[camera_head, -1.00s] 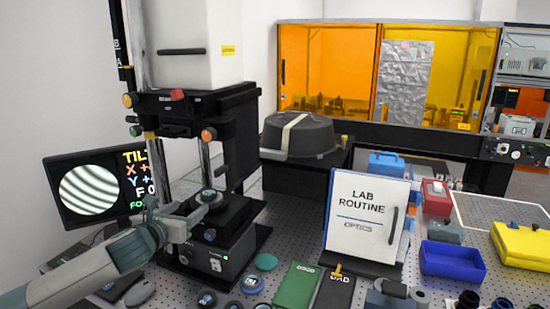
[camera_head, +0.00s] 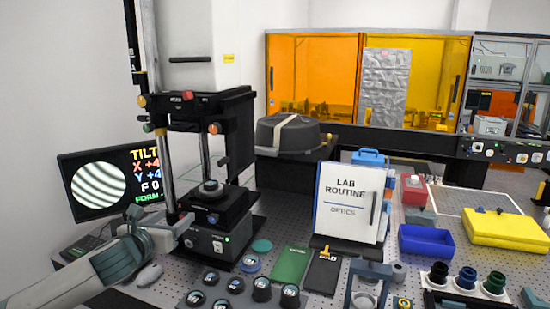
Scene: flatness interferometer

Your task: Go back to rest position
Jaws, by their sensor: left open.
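My left arm comes in from the lower left, and its gripper (camera_head: 184,226) is open and empty in front of the left side of the interferometer's black base (camera_head: 220,243). The gripper is apart from the round part (camera_head: 210,187) that sits on the instrument's stage. The interferometer (camera_head: 200,115) is a tall white and black column with coloured knobs. A monitor (camera_head: 98,185) behind my left arm shows curved fringes and tilt readings. My right gripper is not in view.
The perforated bench holds several round dark parts (camera_head: 262,289), a green notebook (camera_head: 290,264) and a black one (camera_head: 323,271). A white lab routine board (camera_head: 347,205) stands right of the instrument. A blue tray (camera_head: 426,240) and a yellow case (camera_head: 506,229) lie farther right.

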